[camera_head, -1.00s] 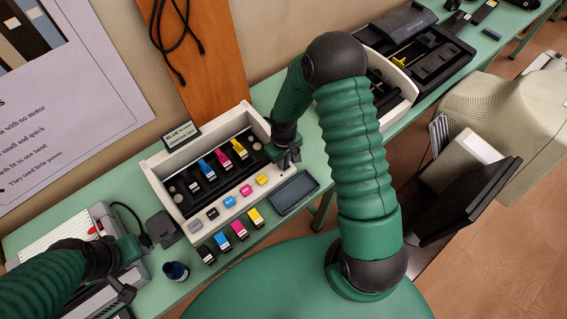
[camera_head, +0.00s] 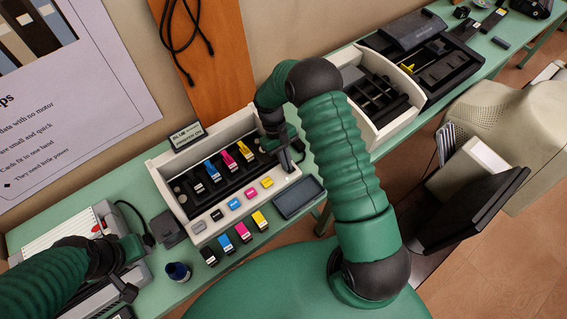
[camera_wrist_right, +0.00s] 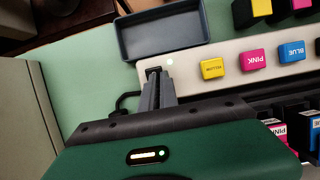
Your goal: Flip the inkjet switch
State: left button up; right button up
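The inkjet unit (camera_head: 238,201) is a long pale housing with a black cartridge bay and a front panel of coloured buttons.
Several loose cartridges (camera_head: 241,232) and an ink bottle (camera_head: 178,271) stand in front. Another open printer (camera_head: 378,95) is further right. A label sign (camera_head: 187,136) stands behind the unit.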

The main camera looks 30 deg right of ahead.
jog(key=shift+o, duration=1.2)
jog(key=shift+s+d+f, duration=0.35)
jog(key=shift+s+f, duration=0.2)
jog(key=shift+s, duration=0.1)
jog(key=shift+o, duration=1.1)
jog(key=shift+w+r, duration=0.2)
jog(key=shift+r, duration=0.05)
jog(key=shift+o, duration=0.5)
jog(key=w+b+v, duration=0.1)
jog(key=v, duration=0.7)
jog(key=shift+w+d, duration=0.2)
jog(key=shift+d, duration=0.3)
jog(key=shift+a+v, duration=0.45)
jog(key=shift+v, duration=4.05)
pick_arm(q)
jog(key=shift+w+d+f+b, duration=0.25)
jog(key=shift+d+f, duration=0.1)
jog(key=shift+f, duration=0.2)
jog(key=shift+w+d+f+b, duration=0.1)
jog(key=shift+d+f+b, duration=0.1)
jog(key=shift+d+f, duration=0.25)
pick_arm(e)
jog(key=s+a+t, duration=0.3)
jog(key=s, duration=0.5)
jog(key=s+a+t, duration=0.3)
jog(key=s+a, duration=0.1)
jog(key=s, duration=0.4)
jog(key=shift+f+m+t, duration=0.4)
jog(key=shift+f, duration=0.1)
